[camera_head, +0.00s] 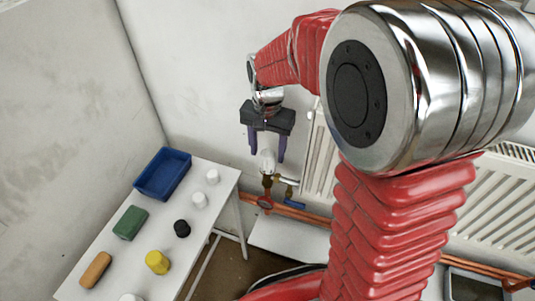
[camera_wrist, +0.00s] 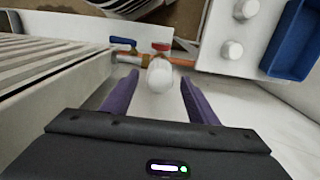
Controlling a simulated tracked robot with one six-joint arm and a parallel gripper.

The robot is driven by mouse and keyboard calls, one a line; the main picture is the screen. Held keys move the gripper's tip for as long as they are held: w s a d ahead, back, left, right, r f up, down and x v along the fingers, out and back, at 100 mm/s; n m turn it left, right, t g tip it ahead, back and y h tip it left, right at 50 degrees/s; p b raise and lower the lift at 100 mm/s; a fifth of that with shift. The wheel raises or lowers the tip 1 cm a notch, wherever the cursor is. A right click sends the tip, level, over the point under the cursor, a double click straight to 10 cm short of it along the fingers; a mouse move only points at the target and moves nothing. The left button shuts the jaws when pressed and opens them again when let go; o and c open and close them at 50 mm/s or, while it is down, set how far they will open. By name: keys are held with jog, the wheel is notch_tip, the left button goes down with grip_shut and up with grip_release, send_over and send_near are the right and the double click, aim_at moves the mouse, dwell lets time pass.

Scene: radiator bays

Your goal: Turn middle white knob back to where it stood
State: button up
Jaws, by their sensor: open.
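A white knob (camera_wrist: 160,76) sits on the pipework in the wrist view, close to the tips of my gripper (camera_wrist: 159,82). My gripper is open, with one purple finger on each side of the knob's line and bare wall seen between them. In the head view the gripper (camera_head: 267,156) points down over the knob (camera_head: 267,160), beside the radiator. I cannot tell whether the fingers touch it. No pointer mark on the knob is readable. Whether this is the middle knob cannot be told, since most of the other bays are hidden behind my arm.
A red handle (camera_wrist: 161,47) and a blue lever (camera_wrist: 123,42) are close by the knob. A white radiator (camera_head: 320,155) stands right of it. A white table (camera_head: 140,210) at left holds a blue tray (camera_head: 162,174), a green block (camera_head: 130,222) and several small items. Copper pipes (camera_head: 305,216) run low.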

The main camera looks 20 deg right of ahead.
jog(key=shift+f, duration=1.1)
jog(key=shift+c, duration=0.5)
jog(key=c, duration=1)
